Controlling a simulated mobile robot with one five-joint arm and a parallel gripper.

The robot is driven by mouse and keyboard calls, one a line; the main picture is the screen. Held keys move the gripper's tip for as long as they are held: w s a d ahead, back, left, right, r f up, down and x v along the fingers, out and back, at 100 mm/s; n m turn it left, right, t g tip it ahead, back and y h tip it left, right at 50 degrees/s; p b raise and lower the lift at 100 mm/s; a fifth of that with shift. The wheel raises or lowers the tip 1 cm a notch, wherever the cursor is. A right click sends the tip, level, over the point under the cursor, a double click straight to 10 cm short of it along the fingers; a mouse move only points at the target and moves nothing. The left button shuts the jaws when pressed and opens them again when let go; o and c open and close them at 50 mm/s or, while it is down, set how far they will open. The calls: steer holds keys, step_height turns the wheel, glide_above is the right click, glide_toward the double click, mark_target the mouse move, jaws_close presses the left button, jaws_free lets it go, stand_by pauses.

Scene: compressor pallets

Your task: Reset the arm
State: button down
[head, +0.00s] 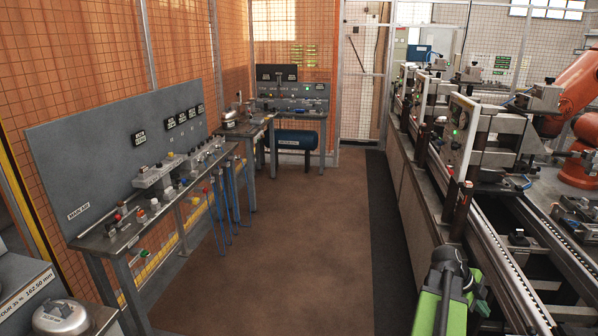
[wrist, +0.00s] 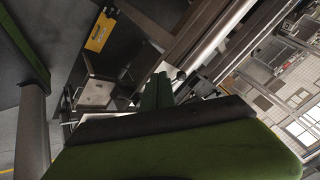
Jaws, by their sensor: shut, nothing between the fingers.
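My green and black arm (head: 440,300) shows at the bottom right of the head view, beside the conveyor line. Its gripper end cannot be made out there. In the wrist view, my gripper (wrist: 160,88) points up from the middle, shut and empty. A broad green and dark part of my own body fills the bottom of that view. Behind the gripper are tilted metal rails and machine parts, which it does not visibly touch.
A conveyor line with rails (head: 520,235) and upright fixtures runs along the right, with an orange robot arm (head: 578,85) behind it. A workbench (head: 120,235) with a grey back panel and small parts stands left. The brown floor (head: 285,240) between is clear.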

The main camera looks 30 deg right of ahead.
steer(key=w+a+n+t, duration=0.1)
steer(key=w+a+n, duration=0.1)
steer(key=w+a, duration=0.65)
steer(key=w+a+n+t, duration=0.2)
steer(key=w+a, duration=0.3)
steer(key=w, duration=0.6)
steer(key=w+a+f+n+t, duration=0.1)
steer(key=w+a+n, duration=0.15)
steer(key=a, duration=0.45)
steer(key=w+a+f+n+y, duration=0.1)
steer(key=w+a+n, duration=0.1)
steer(key=w+a, duration=0.3)
steer(key=w+a+f+n+t, duration=0.1)
steer(key=w+a+n, duration=0.1)
steer(key=a, duration=0.6)
steer(key=s+a+f+n+y, duration=0.1)
steer(key=a+n+y, duration=0.2)
steer(key=a+n, duration=0.8)
steer(key=a+f+n+y, duration=0.1)
steer(key=a+n+y, duration=0.1)
steer(key=a+n, duration=0.9)
steer(key=a, duration=0.4)
steer(key=shift+s+f+g+y, duration=0.25)
steer(key=shift+s+g+y, duration=0.1)
steer(key=shift+g+y, duration=0.05)
